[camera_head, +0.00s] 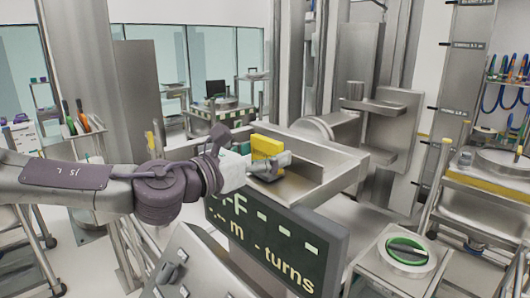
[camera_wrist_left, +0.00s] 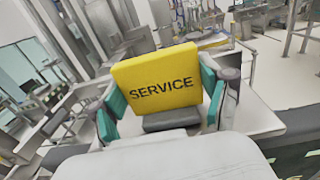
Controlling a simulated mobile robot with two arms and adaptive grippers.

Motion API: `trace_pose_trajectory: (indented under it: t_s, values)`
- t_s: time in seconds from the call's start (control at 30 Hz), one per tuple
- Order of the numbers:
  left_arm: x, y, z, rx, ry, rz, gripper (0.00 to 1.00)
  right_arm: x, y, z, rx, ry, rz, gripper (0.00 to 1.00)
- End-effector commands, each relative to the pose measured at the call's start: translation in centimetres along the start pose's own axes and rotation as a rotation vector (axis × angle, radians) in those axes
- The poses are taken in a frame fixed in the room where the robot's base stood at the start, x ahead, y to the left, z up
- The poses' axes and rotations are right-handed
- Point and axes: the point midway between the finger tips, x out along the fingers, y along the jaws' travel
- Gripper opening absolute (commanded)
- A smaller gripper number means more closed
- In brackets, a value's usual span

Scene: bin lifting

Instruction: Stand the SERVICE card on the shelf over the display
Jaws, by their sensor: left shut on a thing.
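The yellow SERVICE card (camera_head: 267,147) is held by my left gripper (camera_head: 262,166) over the metal shelf (camera_head: 330,166) above the display. In the left wrist view the SERVICE card (camera_wrist_left: 158,82) faces the camera, its black lettering slightly tilted, between the green-padded fingers of my left gripper (camera_wrist_left: 160,105). A dark block (camera_wrist_left: 172,120) shows at the card's lower edge. The dark display (camera_head: 275,243) with pale green characters is under the shelf. I cannot tell whether the card's base touches the shelf floor. My right gripper is not in view.
The shelf has a raised rim, with bare floor to the right of the card. A metal column with brackets (camera_head: 375,115) stands behind it. A control panel (camera_head: 190,265) is below left. A stand with a green ring (camera_head: 406,250) is at the lower right.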

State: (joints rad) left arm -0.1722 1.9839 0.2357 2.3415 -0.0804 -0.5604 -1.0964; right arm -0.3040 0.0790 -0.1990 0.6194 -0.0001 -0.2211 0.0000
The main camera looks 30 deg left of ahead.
Motion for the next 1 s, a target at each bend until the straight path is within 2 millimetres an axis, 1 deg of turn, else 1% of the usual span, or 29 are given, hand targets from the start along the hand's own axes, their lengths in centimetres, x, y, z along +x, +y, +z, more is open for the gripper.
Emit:
trace_pose_trajectory:
  t_s: [0.07, 0.1, 0.17, 0.2, 0.23, 0.53, 0.67, 0.73, 1.0]
  values:
    - [0.0, 0.0, -0.4, 0.0, 0.0, 0.0, 0.41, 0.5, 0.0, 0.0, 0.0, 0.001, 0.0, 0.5]
    - [0.0, 0.0, -0.3, -0.001, 0.001, 0.0, 0.8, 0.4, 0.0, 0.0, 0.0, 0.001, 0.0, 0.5]
    - [0.0, 0.0, -0.2, -0.001, 0.001, 0.0, 0.9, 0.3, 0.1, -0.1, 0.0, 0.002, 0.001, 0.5]
    - [0.0, 0.0, -0.2, -0.001, 0.001, 0.0, 0.97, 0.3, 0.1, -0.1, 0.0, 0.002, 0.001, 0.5]
    - [0.0, 0.0, -0.2, -0.001, 0.001, 0.0, 1.0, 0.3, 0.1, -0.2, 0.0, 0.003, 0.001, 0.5]
    - [0.0, 0.0, -0.2, -0.001, 0.001, 0.0, 1.0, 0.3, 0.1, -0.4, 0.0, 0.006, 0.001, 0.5]
    - [0.0, 0.0, 0.4, -0.001, 0.001, 0.0, 1.0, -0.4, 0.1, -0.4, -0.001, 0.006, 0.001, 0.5]
    - [-0.4, 0.1, 0.2, 0.001, -0.002, 0.001, 1.0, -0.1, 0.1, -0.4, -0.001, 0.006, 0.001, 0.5]
    - [-2.9, 0.1, 0.3, -0.001, -0.006, 0.002, 1.0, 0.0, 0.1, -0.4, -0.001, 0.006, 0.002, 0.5]
